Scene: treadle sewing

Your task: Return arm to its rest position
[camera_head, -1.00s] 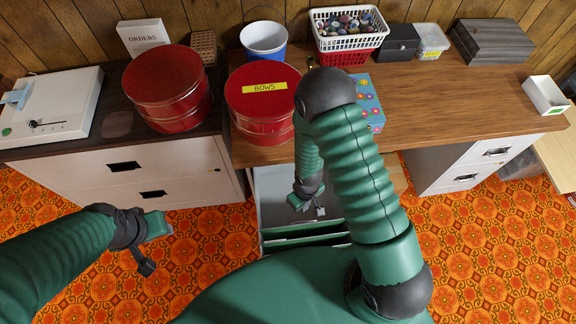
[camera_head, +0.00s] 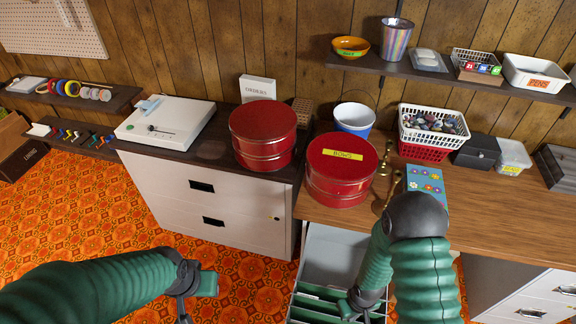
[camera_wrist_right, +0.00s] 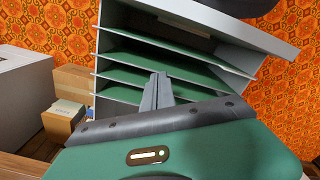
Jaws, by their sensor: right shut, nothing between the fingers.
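My right arm bends over the wooden desk's front edge in the head view. Its gripper (camera_head: 362,308) hangs low by the open drawer (camera_head: 335,252) with green folders (camera_head: 318,296). In the right wrist view the grey fingers (camera_wrist_right: 160,78) are together, with nothing between them. Beyond them is the grey drawer (camera_wrist_right: 215,18) with green dividers (camera_wrist_right: 140,60); I cannot tell whether the fingers touch it. My left gripper (camera_head: 194,292) is over the orange patterned floor at lower left, holding nothing visible; its jaw gap is unclear.
A red tin labelled BOWS (camera_head: 340,172), a second red tin (camera_head: 263,130), a blue bucket (camera_head: 354,118), a white basket (camera_head: 433,125) and a flowered box (camera_head: 428,184) stand on the surfaces. A white cabinet (camera_head: 210,200) is left of the drawer. Open floor lies at left.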

